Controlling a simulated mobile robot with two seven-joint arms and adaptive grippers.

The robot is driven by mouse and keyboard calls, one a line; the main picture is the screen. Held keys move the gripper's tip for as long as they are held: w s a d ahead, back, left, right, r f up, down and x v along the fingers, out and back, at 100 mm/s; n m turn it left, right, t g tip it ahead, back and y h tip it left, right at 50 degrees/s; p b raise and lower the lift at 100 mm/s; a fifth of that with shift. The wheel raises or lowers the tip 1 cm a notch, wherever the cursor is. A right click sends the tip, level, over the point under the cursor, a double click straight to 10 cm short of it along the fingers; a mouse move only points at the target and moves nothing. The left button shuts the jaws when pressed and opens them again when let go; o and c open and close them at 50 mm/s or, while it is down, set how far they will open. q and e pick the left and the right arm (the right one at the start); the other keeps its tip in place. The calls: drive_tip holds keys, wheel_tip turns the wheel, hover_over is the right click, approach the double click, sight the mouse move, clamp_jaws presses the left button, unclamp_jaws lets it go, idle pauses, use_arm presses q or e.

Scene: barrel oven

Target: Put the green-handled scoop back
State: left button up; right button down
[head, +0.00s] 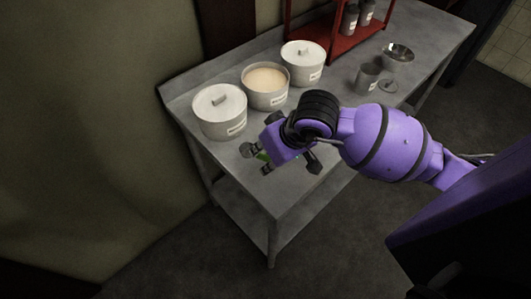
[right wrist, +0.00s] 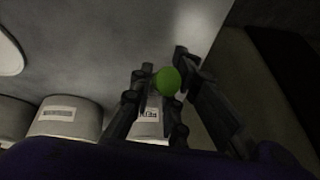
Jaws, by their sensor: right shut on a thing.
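My right gripper (head: 256,158) is over the near left end of the grey metal table (head: 285,185), in front of the white pots. It is shut on the green-handled scoop, whose green handle (head: 262,156) shows only as a small patch between the fingers. In the right wrist view the round green handle end (right wrist: 167,81) sits between the dark fingers of the right gripper (right wrist: 165,92). The scoop's bowl is hidden in both views. An open white pot (head: 265,98) holds a pale, flour-like content. My left gripper is not in view.
Lidded white pots stand left (head: 219,112) and right (head: 302,64) of the open one. A metal cup (head: 367,77), a small lid (head: 388,86) and a bowl (head: 398,54) stand farther right.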

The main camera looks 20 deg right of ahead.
drive_tip(key=shift+f, duration=0.15)
drive_tip(key=c, duration=1.7)
unclamp_jaws()
drive_tip(key=shift+r, duration=0.4)
drive_tip(key=v, duration=1.1)
drive_tip(key=shift+s+d+r+p, duration=0.2)
drive_tip(key=shift+r+p, duration=0.05)
drive_tip(key=shift+p, duration=0.1)
